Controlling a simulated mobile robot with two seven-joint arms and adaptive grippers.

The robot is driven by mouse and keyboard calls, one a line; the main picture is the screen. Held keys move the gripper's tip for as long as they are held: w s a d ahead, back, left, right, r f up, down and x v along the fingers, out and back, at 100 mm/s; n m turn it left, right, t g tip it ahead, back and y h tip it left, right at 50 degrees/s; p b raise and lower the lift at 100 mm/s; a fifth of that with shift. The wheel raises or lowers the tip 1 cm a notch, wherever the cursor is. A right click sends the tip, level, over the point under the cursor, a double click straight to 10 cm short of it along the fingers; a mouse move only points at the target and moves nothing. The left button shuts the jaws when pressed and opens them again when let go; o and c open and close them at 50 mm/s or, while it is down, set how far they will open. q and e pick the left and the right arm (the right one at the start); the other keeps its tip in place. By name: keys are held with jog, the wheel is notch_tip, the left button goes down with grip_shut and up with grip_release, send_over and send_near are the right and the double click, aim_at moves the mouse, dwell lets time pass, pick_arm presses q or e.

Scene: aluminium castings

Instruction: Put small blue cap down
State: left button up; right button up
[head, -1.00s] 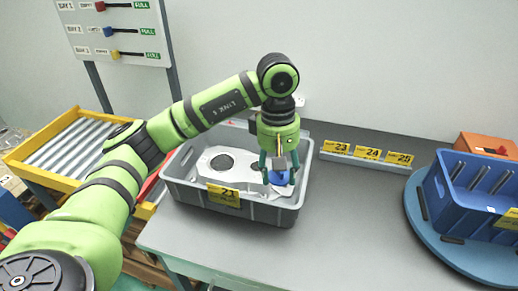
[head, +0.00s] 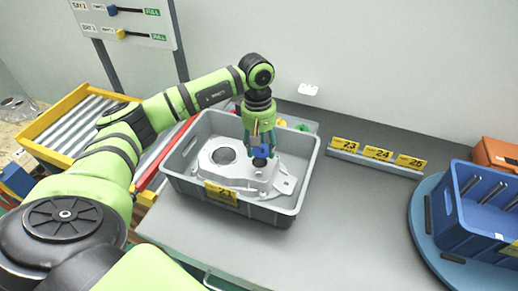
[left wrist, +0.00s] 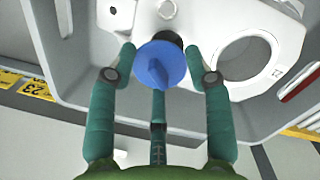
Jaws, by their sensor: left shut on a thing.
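The small blue cap (head: 260,153) is between the fingers of my left gripper (head: 262,146), which is shut on it. The cap is over the right part of a silver aluminium casting (head: 225,177) lying in a grey crate (head: 178,178). In the left wrist view the cap (left wrist: 160,66) sits between the green fingertips (left wrist: 163,58). It partly covers a small dark hole in the casting (left wrist: 225,28); a larger round hole is open beside it. I cannot tell whether the cap touches the casting. My right gripper is not in view.
The crate walls surround the casting, with a yellow 21 label (head: 221,194) in front. A numbered label rail (head: 375,160) and a blue bin (head: 470,205) on a round blue turntable (head: 425,225) stand to the right. The grey table between is clear.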

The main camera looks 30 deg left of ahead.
aim_at(259, 154)
pick_arm(q)
jog(key=shift+a+f, duration=0.2)
jog(key=shift+a, duration=0.15)
jog(key=shift+f+p, duration=0.25)
jog(key=shift+p, duration=0.05)
notch_tip(259, 154, down, 3)
jog(key=shift+f+p, duration=0.1)
jog(key=shift+p, duration=0.75)
jog(key=shift+f, duration=0.35)
jog(key=shift+s+d+f+b, duration=0.15)
jog(key=shift+s+f+b, duration=0.2)
jog(key=shift+f+b, duration=0.45)
jog(key=o, duration=0.7)
jog(key=shift+r, duration=0.25)
jog(key=shift+w+f, duration=0.15)
jog(key=shift+w, duration=0.1)
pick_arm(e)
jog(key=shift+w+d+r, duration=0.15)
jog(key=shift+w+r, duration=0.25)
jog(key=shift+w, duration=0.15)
